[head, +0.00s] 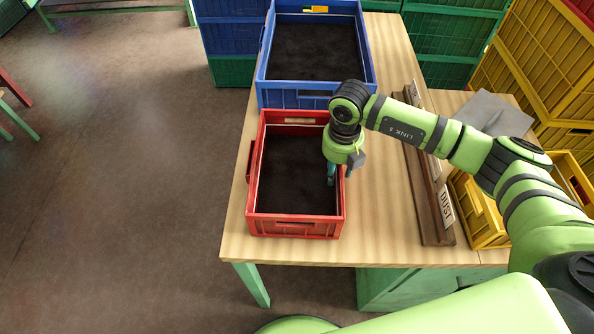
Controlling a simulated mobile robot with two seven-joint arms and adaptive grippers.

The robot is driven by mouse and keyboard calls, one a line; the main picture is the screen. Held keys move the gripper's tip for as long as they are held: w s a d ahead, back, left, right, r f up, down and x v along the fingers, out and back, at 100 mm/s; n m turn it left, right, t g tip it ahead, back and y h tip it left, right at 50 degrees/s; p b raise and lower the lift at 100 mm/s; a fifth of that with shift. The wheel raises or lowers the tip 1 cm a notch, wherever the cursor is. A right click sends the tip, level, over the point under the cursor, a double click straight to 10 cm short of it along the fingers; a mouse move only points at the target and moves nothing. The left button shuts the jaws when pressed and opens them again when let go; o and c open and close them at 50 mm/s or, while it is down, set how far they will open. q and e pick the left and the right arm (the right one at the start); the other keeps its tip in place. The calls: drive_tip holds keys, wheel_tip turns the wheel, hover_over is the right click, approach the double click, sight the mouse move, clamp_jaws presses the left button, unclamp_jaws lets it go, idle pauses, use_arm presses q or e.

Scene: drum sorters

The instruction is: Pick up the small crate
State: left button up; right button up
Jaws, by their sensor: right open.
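A small red crate (293,228) with a dark bottom or fill sits at the near left of the wooden table (380,210). A larger blue crate (297,98), also dark inside, stands behind it. My right gripper (332,180) points down at the red crate's right wall, with its fingers over the inside edge. It is open, and no object shows between its fingers. My wrist hides part of the red crate's far right corner. I cannot tell whether a finger touches the wall. My left gripper is not in view.
A wooden rail (437,236) with labels, one reading "DUST", runs along the table to the right. A yellow crate (487,230) stands beyond it. Stacked blue, green and yellow crates close off the back.

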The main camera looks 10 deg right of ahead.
drive_tip(key=shift+f, duration=0.55)
clamp_jaws()
drive_tip(key=shift+r, duration=0.1)
drive_tip(key=shift+w, duration=0.1)
drive_tip(key=shift+r+b, duration=0.3)
drive_tip(key=shift+r, duration=0.3)
wheel_tip(320, 180, up, 2)
drive_tip(key=shift+r+b, duration=0.15)
drive_tip(key=shift+b, duration=0.35)
drive_tip(key=s+d+r+b, duration=0.3)
drive_tip(key=s+d+r, duration=0.4)
drive_tip(key=s+d, duration=0.1)
drive_tip(key=shift+d+r, duration=0.25)
drive_tip(key=shift+d, duration=0.05)
